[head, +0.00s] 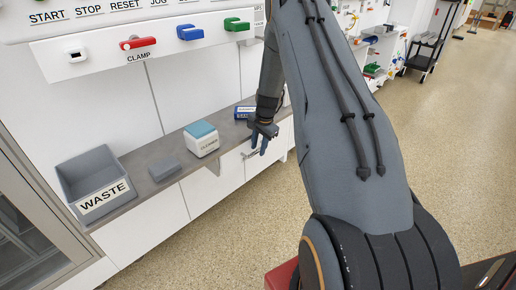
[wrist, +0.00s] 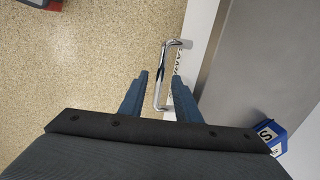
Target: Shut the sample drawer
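The sample drawer's white front (head: 233,169) is below the grey counter in the head view, with a label partly hidden. Its silver bar handle (head: 249,154) is beside my gripper (head: 264,139). In the wrist view the handle (wrist: 162,80) lies between the two blue fingers of my gripper (wrist: 161,78), with a gap to each side. The fingers are open. The drawer front (wrist: 198,40) shows as a white strip beside the counter. I cannot tell how far out the drawer stands.
The grey counter (head: 143,203) bears a waste bin (head: 84,176), a grey block (head: 164,169), a white box with a teal top (head: 202,142) and a blue box (head: 243,112). A control panel (head: 100,50) is above. Open floor (head: 455,150) lies to the right.

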